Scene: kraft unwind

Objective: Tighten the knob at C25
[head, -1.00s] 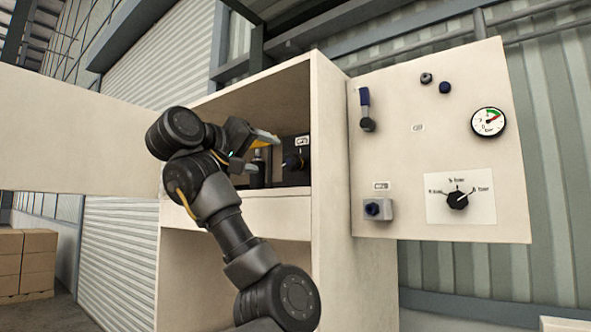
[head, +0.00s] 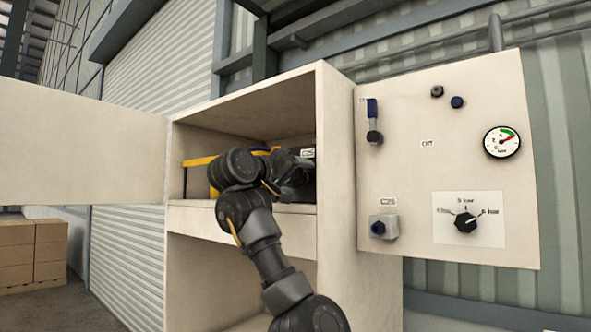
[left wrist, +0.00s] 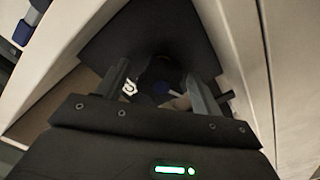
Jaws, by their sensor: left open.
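My left gripper (head: 300,172) reaches into the upper compartment of the open cabinet; its fingertips are hard to make out in the head view. A white label (head: 307,153) beside the gripper in the cabinet is too small to read. My right gripper is out of view.
The cabinet's side wall (head: 335,170) stands close to the right of my gripper. The panel also bears a lever (head: 374,122), a gauge (head: 502,142) and a selector dial (head: 466,223). A yellow item (head: 200,161) lies in the compartment. The cabinet door (head: 80,145) stands open at left.

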